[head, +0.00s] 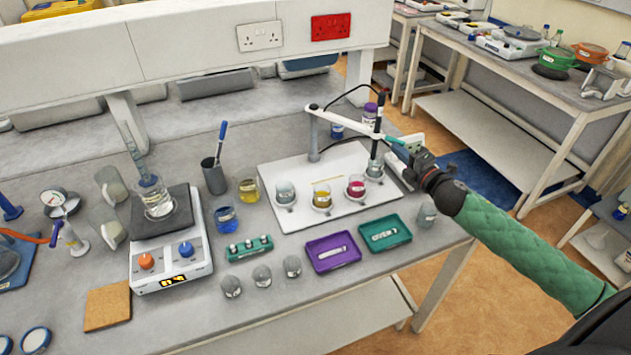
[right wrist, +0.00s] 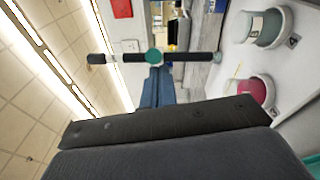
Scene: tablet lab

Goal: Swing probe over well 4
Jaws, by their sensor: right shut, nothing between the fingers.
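The probe (head: 378,125) is a dark upright rod on a white swing arm (head: 345,121), which runs from a post on the white board (head: 268,179). In the head view its lower end lines up with the rightmost beaker (head: 375,167). In the right wrist view the probe (right wrist: 190,57) lies sideways, with a teal round end facing me. The beaker there beside label 4 (right wrist: 262,27) is offset from the probe's line, so exact alignment is unclear. My right gripper (head: 408,147) is shut and empty, close beside the teal end; contact cannot be told. My left gripper is out of view.
Several beakers stand on the board, including a pink one (head: 356,186) and a yellow one (head: 322,196). Purple (head: 320,264) and teal (head: 369,244) trays lie in front. A hotplate (head: 150,262) stands left. A purple-capped bottle (head: 369,113) stands behind the probe.

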